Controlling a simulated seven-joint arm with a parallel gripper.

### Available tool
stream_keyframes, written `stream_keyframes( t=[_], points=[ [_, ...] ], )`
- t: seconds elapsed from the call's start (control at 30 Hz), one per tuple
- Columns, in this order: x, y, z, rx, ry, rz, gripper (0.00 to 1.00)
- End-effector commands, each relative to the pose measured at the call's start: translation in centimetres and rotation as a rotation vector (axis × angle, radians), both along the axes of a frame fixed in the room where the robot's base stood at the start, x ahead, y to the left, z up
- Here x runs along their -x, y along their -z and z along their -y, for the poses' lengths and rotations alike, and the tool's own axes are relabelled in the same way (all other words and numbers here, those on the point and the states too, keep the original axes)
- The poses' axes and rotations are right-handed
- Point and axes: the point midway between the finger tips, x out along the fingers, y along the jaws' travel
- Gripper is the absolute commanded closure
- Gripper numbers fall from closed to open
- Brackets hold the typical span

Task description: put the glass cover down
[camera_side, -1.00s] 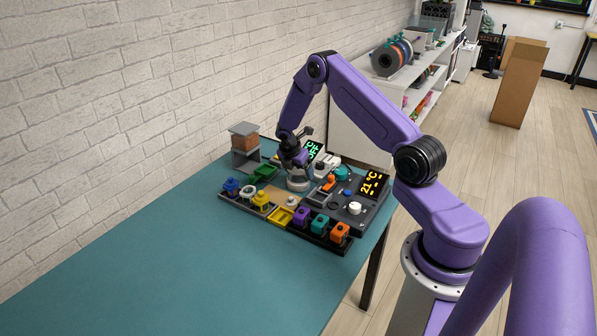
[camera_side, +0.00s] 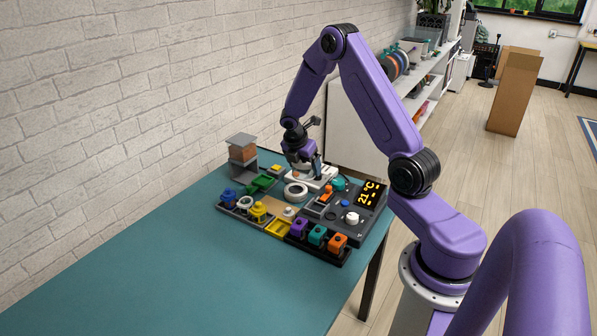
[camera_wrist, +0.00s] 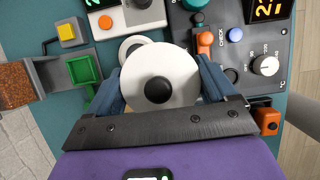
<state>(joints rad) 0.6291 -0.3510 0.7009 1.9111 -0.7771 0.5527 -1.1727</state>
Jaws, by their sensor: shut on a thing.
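The glass cover (camera_wrist: 183,72) shows in the wrist view as a pale round disc with a black knob (camera_wrist: 158,90) on top. My gripper (camera_wrist: 160,90) is shut on it, with one blue-grey finger on each side. In the side view my gripper (camera_side: 303,166) is at the far part of the board, in front of the white device. The cover is hard to pick out there. A white ring (camera_side: 296,192) lies bare on the board below and nearer the camera. In the wrist view this ring (camera_wrist: 130,46) is partly hidden behind the cover.
Around my gripper stand the white device with an orange button (camera_wrist: 105,22), a green tray (camera_wrist: 79,70), an orange lever (camera_wrist: 205,42) and a white knob (camera_wrist: 265,65). Coloured blocks line the board's near edge, including an orange one (camera_side: 337,243). The table's near left (camera_side: 150,270) is clear.

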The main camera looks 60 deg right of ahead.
Motion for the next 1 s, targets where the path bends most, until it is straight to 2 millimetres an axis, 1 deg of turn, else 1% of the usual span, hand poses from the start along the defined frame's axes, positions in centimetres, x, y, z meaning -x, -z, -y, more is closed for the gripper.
stream_keyframes(
  t=[0.03, 0.1, 0.3, 0.4, 0.53, 0.6, 0.67, 0.9, 1.0],
  points=[
    [1.0, -0.4, -0.6, 0.000, -0.003, -0.003, 0.46],
    [2.2, -1.0, -1.3, 0.000, -0.004, -0.002, 0.46],
    [5.0, -2.4, -2.8, 0.000, -0.003, -0.001, 0.46],
    [6.0, -2.9, -3.4, 0.000, -0.003, -0.001, 0.46],
    [6.9, -3.3, -3.9, 0.000, 0.000, -0.001, 0.46],
    [6.8, -3.3, -4.4, -0.001, 0.017, -0.002, 0.46],
    [6.4, -3.1, -5.1, -0.003, 0.055, 0.000, 0.46],
    [4.0, -1.4, -9.3, -0.003, 0.300, -0.001, 0.46],
    [3.4, -0.9, -10.4, -0.002, 0.364, -0.001, 0.46]
  ],
)
